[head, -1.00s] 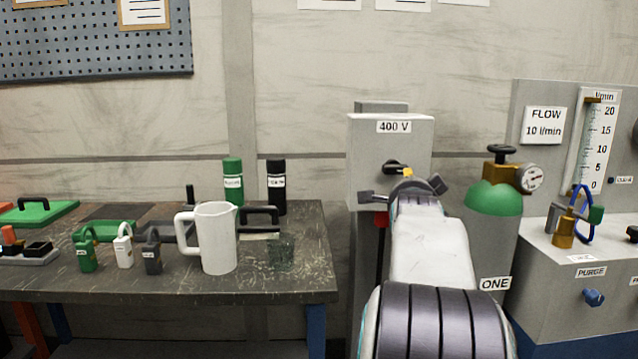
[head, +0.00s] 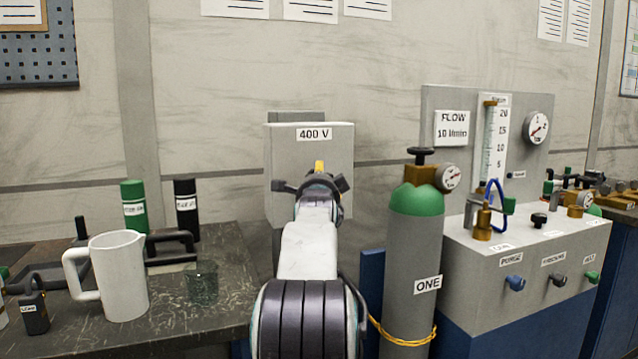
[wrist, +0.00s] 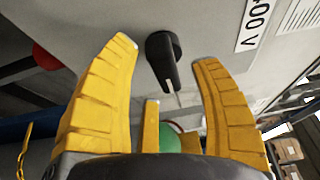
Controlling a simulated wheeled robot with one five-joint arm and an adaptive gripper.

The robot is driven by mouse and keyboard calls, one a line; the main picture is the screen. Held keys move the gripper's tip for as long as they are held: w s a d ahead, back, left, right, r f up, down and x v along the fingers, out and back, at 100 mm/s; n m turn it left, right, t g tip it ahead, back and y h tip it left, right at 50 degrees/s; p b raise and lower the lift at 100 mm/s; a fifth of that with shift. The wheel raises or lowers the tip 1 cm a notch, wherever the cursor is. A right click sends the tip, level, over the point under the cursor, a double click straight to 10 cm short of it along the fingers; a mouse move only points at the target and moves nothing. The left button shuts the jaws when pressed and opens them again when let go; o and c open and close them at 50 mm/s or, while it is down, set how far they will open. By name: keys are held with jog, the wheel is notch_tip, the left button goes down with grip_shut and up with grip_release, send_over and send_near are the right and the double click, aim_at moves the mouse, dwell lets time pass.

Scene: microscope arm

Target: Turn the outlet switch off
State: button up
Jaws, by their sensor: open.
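The outlet box labelled 400 V (head: 340,150) is a grey box on the wall side, in the middle of the head view. Its black rotary switch (wrist: 163,62) shows in the wrist view, with a pale line on its handle, which points down and slightly right. My gripper (wrist: 166,50) is open, with one yellow finger on each side of the switch and space between fingers and switch. Whether the fingertips reach past the handle is hard to tell. In the head view my gripper (head: 318,168) is in front of the box and hides the switch.
A gas cylinder (head: 410,260) with a green top stands right of my arm, beside a grey flow panel (head: 465,270). A workbench at left holds a white jug (head: 120,275), a glass beaker (head: 202,284) and two bottles. A red part (wrist: 45,55) is left of the switch.

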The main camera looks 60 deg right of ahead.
jog(key=shift+x, duration=1.05)
jog(key=shift+c, duration=0.2)
grip_shut()
jog(key=shift+f+n+b, duration=0.2)
jog(key=shift+n+b, duration=0.2)
jog(key=shift+b, duration=0.15)
jog(key=shift+n+h+b, duration=0.3)
jog(key=shift+n+b, duration=0.1)
jog(key=shift+r+n+t+h+b, duration=0.3)
jog(key=shift+n+b, duration=0.05)
jog(key=shift+n, duration=0.35)
